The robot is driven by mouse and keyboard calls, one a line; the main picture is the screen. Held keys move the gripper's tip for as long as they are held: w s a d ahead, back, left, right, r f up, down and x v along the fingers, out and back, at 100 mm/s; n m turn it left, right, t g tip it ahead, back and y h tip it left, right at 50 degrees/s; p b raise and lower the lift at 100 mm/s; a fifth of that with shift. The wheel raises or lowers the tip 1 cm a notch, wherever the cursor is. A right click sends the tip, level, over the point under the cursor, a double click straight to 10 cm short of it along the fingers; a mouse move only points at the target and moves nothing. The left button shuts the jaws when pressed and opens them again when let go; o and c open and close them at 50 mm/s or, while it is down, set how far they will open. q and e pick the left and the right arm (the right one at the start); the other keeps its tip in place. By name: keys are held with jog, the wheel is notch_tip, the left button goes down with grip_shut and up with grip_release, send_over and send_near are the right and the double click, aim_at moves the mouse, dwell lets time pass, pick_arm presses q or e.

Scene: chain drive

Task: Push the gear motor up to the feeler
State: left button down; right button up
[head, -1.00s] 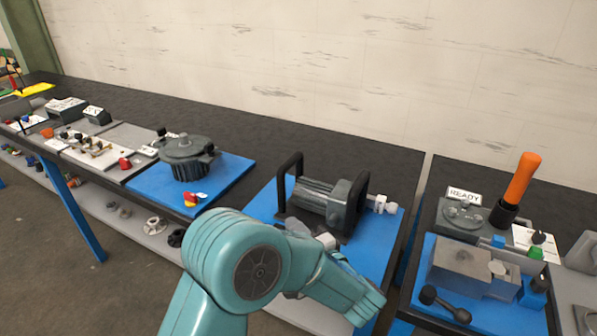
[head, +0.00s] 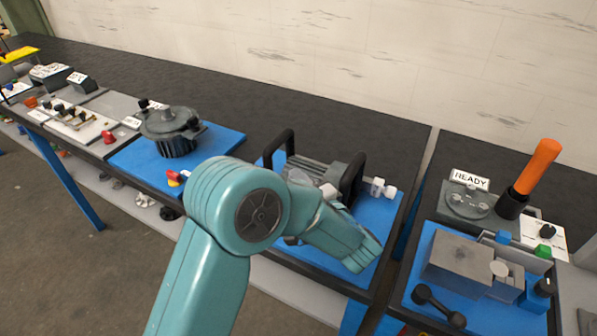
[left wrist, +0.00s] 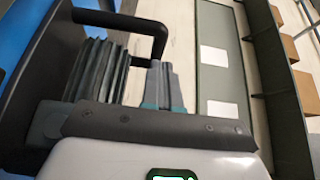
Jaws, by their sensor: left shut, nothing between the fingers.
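The gear motor (head: 312,172) is a dark grey ribbed body between two black upright handles (head: 352,178) on a blue mat. Its ribs (left wrist: 98,72) and a black handle (left wrist: 135,25) also show in the left wrist view. A small white fitting (head: 380,188), possibly the feeler, stands at the right, beyond the right handle. My left gripper (left wrist: 163,85) is shut and empty, its fingertips in front of or beside the ribbed motor; I cannot tell whether they touch it. In the head view my teal left arm hides the motor's near side. My right gripper is not in view.
A round dark grey motor part (head: 172,130) stands on another blue mat to the left. To the right, past a gap, are a READY sign (head: 469,180), an orange-handled tool (head: 538,167) and a grey block (head: 460,265). The black bench behind is clear.

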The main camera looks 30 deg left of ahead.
aim_at(274, 152)
pick_arm(q)
jog(key=p+x, duration=0.1)
jog(key=x, duration=0.6)
jog(key=shift+s, duration=0.15)
jog(key=shift+w+a+f, duration=0.15)
jog(key=shift+w+a, duration=0.2)
